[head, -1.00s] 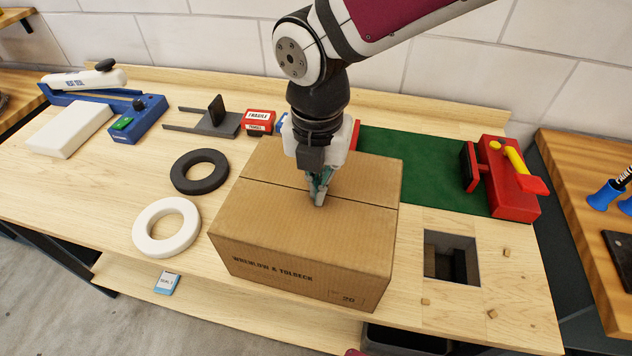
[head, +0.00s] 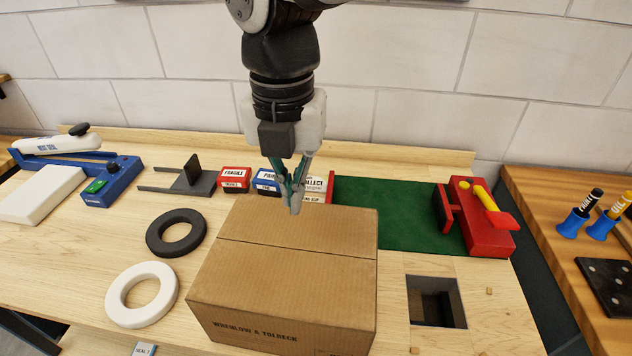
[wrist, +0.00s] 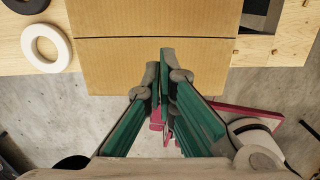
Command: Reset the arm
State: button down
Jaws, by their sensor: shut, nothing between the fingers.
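My gripper (head: 296,208) is shut and empty. In the head view it hangs pointing down above the rear part of a closed brown cardboard box (head: 285,270) on the bench. The fingertips appear apart from the box top, though the exact gap is hard to tell. In the wrist view the green-padded fingers (wrist: 163,60) are together, with the box (wrist: 150,65) beyond them.
A black ring (head: 176,233) and a white ring (head: 142,294) lie left of the box. Small labelled blocks (head: 235,179) stand behind it. A green mat (head: 390,212) with a red clamp device (head: 478,218) lies right. A square opening (head: 436,301) is at front right.

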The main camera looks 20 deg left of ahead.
jog(key=w+d+r+m+t+h, duration=0.1)
jog(key=d+r+m, duration=0.1)
jog(key=d+m, duration=0.8)
jog(key=w+d+r+m+t, duration=0.1)
jog(key=d+r+m, duration=0.1)
jog(key=d+m, duration=0.8)
jog(key=s+d+f+m+t+y, duration=0.1)
jog(key=s+d+m, duration=0.6)
jog(key=d+m, duration=0.8)
jog(key=shift+s+d+m+t, duration=0.2)
jog(key=shift+m+t, duration=0.6)
jog(key=shift+m, duration=0.8)
